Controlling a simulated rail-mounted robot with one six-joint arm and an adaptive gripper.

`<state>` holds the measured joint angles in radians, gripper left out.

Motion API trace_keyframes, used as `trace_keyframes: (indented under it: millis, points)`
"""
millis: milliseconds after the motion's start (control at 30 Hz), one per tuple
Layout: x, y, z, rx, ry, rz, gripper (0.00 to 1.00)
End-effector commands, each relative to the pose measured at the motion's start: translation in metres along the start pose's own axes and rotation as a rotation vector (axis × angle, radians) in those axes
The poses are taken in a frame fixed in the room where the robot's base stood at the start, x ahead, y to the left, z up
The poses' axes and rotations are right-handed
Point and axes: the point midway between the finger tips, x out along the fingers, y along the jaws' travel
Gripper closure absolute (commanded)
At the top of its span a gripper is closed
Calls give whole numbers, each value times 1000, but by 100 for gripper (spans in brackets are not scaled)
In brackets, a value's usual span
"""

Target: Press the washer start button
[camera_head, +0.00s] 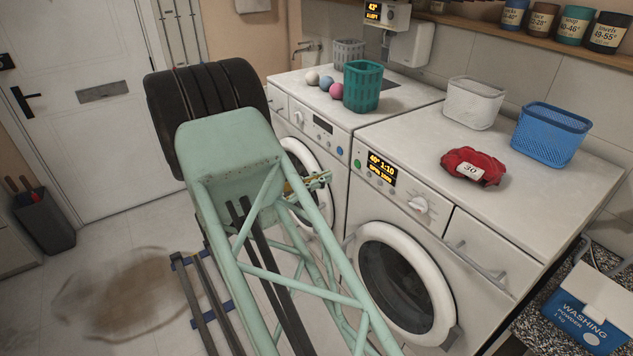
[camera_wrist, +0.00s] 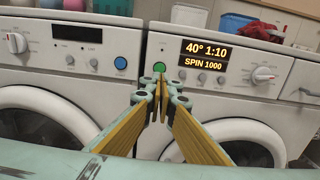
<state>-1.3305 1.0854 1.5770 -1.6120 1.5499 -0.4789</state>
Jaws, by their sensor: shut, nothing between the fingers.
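The right-hand white machine (camera_head: 484,258) has a lit display (camera_head: 382,168) reading 40° 1:10, SPIN 1000 in the wrist view (camera_wrist: 200,54). A round green button (camera_head: 358,163) sits left of the display; in the wrist view the green button (camera_wrist: 159,67) shows just above my fingertips. My gripper (camera_head: 325,177) is shut and empty, its tips pointing towards the panel. In the wrist view my gripper (camera_wrist: 161,84) lines up just below the green button. I cannot tell whether it touches the panel. The machine's round door (camera_head: 440,309) looks closed.
The left machine (camera_head: 275,100) has a dark display and a blue button (camera_head: 340,151). On top are a green basket (camera_head: 363,86), several balls, a white basket (camera_head: 472,104), a blue basket (camera_head: 550,136) and a red cloth tagged 30 (camera_head: 455,160). A washing powder box (camera_head: 582,318) stands right.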

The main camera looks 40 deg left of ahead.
Motion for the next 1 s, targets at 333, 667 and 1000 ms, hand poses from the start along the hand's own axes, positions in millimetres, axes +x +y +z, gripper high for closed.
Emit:
trace_keyframes:
  millis: [333,667,1000]
  points:
    - [48,-1,0,0,0,-2,100]
    - [84,0,-1,0,1,0,100]
    - [96,0,0,0,1,0,100]
